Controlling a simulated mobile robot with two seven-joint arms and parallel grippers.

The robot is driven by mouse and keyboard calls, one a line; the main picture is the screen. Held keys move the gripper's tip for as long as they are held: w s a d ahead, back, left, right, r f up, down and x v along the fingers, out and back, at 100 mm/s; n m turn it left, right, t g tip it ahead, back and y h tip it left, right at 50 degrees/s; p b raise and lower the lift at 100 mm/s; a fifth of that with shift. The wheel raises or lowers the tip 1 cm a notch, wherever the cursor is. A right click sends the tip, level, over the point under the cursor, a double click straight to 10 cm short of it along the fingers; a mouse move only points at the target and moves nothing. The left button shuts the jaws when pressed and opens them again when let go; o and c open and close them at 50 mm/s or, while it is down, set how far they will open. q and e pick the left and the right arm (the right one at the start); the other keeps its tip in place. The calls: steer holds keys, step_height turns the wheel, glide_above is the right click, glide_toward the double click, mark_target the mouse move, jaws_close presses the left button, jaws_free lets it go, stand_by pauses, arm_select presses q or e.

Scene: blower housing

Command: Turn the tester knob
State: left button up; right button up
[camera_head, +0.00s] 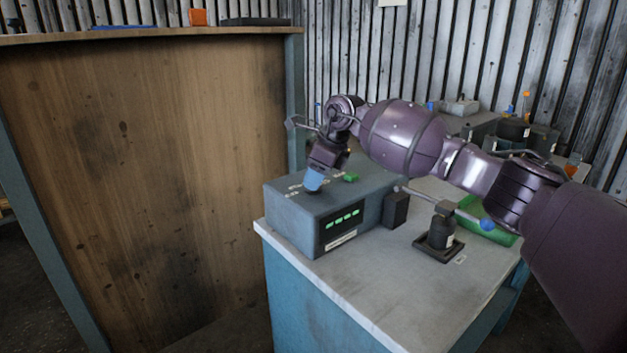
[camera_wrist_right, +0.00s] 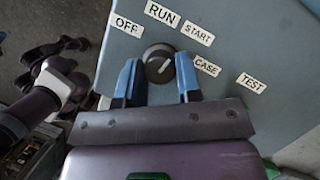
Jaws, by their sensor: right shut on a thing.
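The tester (camera_head: 335,200) is a grey-blue box with green displays, standing on the bench's left end. Its round dark knob (camera_wrist_right: 159,64) shows in the right wrist view, with labels OFF, RUN, START, CASE and TEST around it. A white pointer line on the knob slants toward the upper right, roughly toward START. My right gripper (camera_head: 314,181) is over the tester's top and hides the knob in the head view. Its blue fingers (camera_wrist_right: 158,80) are shut on the knob, one on each side. My left gripper is not in view.
A green button (camera_head: 351,177) sits on the tester's top. A black device with a lever (camera_head: 440,232) and a green tray (camera_head: 487,215) stand to the right. A wooden panel (camera_head: 150,180) stands left of the bench. The bench front (camera_head: 375,290) is clear.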

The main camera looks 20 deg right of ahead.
steer(key=shift+w+f+n+g+b, duration=0.15)
steer(key=shift+f+n+g+b, duration=0.25)
steer(key=shift+n, duration=0.5)
steer(key=shift+n+g+b, duration=0.3)
steer(key=shift+n+b, duration=0.2)
steer(key=shift+n, duration=0.3)
steer(key=shift+r+n+g+y+b, duration=0.2)
steer(key=shift+n+g+y+b, duration=0.3)
steer(key=shift+n, duration=0.7)
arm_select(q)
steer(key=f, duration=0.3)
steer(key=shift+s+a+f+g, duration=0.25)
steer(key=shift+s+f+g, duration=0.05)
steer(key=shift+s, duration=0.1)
arm_select(e)
steer(key=shift+r, duration=0.1)
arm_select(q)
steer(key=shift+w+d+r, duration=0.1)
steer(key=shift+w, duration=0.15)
arm_select(e)
steer(key=shift+r+n, duration=0.1)
steer(key=shift+n, duration=0.2)
steer(key=o, duration=0.8)
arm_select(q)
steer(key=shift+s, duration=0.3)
arm_select(e)
steer(key=shift+o, duration=0.6)
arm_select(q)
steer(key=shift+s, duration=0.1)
